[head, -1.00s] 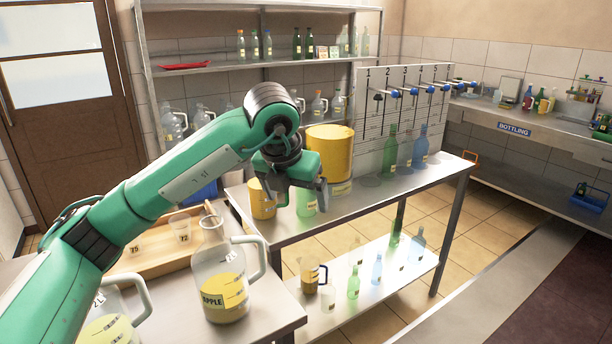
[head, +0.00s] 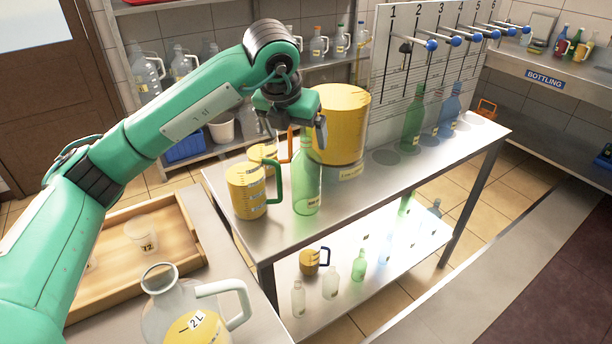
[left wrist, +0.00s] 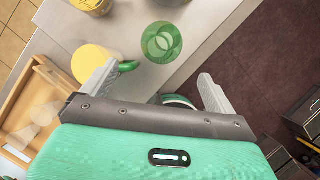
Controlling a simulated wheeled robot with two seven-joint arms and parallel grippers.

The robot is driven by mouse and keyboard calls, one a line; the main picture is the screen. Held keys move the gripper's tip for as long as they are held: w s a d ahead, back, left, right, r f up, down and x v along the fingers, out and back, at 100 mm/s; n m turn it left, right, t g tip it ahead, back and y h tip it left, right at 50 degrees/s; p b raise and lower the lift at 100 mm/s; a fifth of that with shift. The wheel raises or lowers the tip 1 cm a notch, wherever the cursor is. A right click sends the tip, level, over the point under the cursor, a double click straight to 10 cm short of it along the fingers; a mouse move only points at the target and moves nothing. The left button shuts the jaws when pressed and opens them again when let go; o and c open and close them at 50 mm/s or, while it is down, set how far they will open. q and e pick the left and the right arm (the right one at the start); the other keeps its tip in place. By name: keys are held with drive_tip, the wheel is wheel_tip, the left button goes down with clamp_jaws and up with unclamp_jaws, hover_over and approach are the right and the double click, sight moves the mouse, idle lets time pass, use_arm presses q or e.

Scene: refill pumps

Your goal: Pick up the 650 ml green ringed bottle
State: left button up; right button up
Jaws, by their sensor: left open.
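A clear green bottle (head: 307,185) stands upright on the steel bench, with a small label low on its side; I cannot read its volume. In the left wrist view a green bottle shows from above as nested green rings (left wrist: 162,42), beyond the fingertips and between their lines. My left gripper (head: 290,122) is open and empty, its fingers just above and around the level of the bottle's top; they also show spread apart in the left wrist view (left wrist: 158,88). Another green bottle (head: 412,122) stands further right under the pumps. My right gripper is not in view.
A large yellow bucket (head: 341,115) stands close behind the bottle. A yellow measuring jug with a green handle (head: 246,192) is close on its left, with an orange-handled jug behind. Blue-tipped pumps (head: 432,44) line the panel. A wooden tray (head: 185,232) lies left.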

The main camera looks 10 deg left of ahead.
sight(302, 157)
use_arm(q)
drive_tip(key=x, duration=0.5)
drive_tip(key=shift+f+p, duration=0.2)
drive_tip(key=shift+p, duration=0.1)
drive_tip(key=p+x, duration=0.1)
drive_tip(key=x, duration=0.3)
drive_tip(key=shift+d+f, duration=0.1)
drive_tip(key=shift+f, duration=0.3)
drive_tip(key=shift+w+f+p, duration=0.1)
drive_tip(key=shift+f+p, duration=0.2)
drive_tip(key=shift+f, duration=0.05)
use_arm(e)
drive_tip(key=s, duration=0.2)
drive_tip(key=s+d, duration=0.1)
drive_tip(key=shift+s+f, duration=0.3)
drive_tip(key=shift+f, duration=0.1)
use_arm(q)
drive_tip(key=shift+c, duration=0.4)
drive_tip(key=c, duration=1.4)
drive_tip(key=shift+r, duration=0.1)
drive_tip(key=shift+c, duration=1.1)
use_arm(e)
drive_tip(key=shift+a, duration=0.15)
use_arm(q)
drive_tip(key=shift+r, duration=0.1)
